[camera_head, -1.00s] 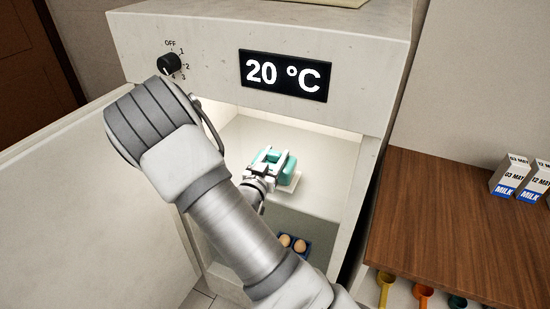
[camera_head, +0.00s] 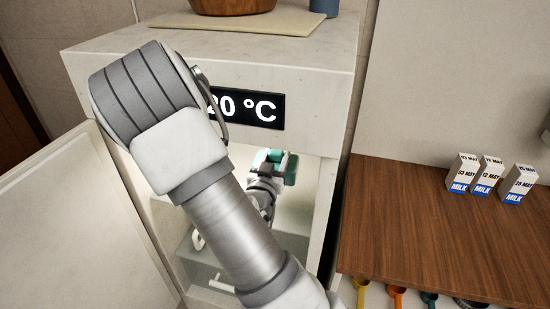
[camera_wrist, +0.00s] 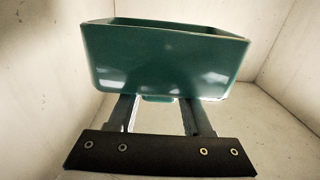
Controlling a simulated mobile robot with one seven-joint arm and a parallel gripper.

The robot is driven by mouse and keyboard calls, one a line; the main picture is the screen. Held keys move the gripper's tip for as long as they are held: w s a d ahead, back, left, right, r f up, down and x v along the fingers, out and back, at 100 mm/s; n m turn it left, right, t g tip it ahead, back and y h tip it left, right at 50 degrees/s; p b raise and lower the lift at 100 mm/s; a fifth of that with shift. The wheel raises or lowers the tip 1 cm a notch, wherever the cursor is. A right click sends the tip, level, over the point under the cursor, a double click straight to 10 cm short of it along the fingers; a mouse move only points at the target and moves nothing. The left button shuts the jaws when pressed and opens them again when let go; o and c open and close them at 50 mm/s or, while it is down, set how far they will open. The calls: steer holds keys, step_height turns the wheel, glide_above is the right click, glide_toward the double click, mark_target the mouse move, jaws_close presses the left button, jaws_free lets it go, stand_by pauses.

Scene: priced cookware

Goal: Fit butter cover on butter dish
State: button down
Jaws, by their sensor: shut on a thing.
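The teal butter cover (camera_head: 291,169) is a hollow box inside the open fridge, held at its near side by my gripper (camera_head: 274,163). In the wrist view the teal cover (camera_wrist: 165,60) fills the upper middle, with its rim along the top edge. My gripper (camera_wrist: 160,110) is shut on its small handle, and both fingers reach to the cover's near face. The butter dish does not show in either current view. My arm hides part of the fridge inside.
The white fridge (camera_head: 330,75) has its door (camera_head: 85,215) open at the left. Clear drawers (camera_head: 215,275) are below my gripper. Pale walls surround the cover. Milk cartons (camera_head: 487,176) stand on the wooden counter (camera_head: 405,220) at right.

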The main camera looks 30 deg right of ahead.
steer(key=w+a+f, duration=0.1)
steer(key=w+a, duration=0.5)
steer(key=shift+w+a+f, duration=0.2)
steer(key=shift+w+a, duration=0.15)
steer(key=shift+a, duration=0.05)
steer(key=shift+f+b, duration=0.1)
steer(key=shift+b, duration=0.4)
steer(key=shift+f+b, duration=2.15)
steer(key=shift+f, duration=0.2)
steer(key=shift+f+b, duration=0.1)
steer(key=shift+b, duration=0.2)
steer(key=shift+f+b, duration=1.25)
steer(key=shift+f, duration=0.1)
steer(key=shift+f+b, duration=0.15)
steer(key=shift+b, duration=0.15)
steer(key=shift+f+b, duration=0.6)
steer(key=shift+f, duration=0.05)
steer(key=shift+f, duration=0.15)
